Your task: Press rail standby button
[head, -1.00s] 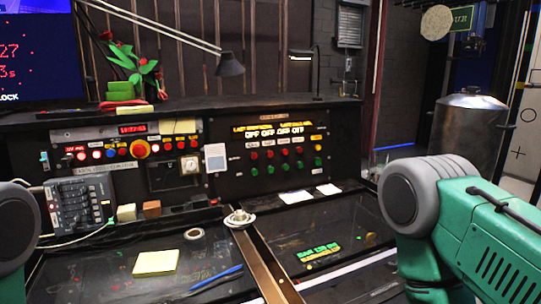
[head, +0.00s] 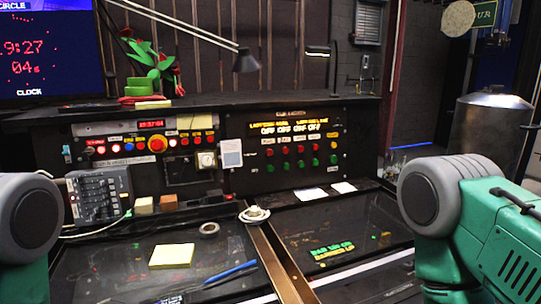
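A black cue-light panel (head: 288,180) stands upright at the back of the desk, right of centre. It carries a row of red buttons (head: 300,149) above a row of green buttons (head: 301,163). Glowing yellow text above them reads OFF several times. The small labels are too blurred to read, so I cannot tell which button is rail standby. Neither gripper is in view. Only parts of my green and grey arms show at the lower left and right edges, well short of the panel.
A left panel holds coloured buttons and a large orange-red knob (head: 157,144). A small mixer (head: 98,194), yellow notes (head: 172,255), a tape roll (head: 209,228) and a blue pen (head: 230,272) are on the desk. A desk lamp (head: 246,61) hangs above. A metal canister (head: 487,135) stands right.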

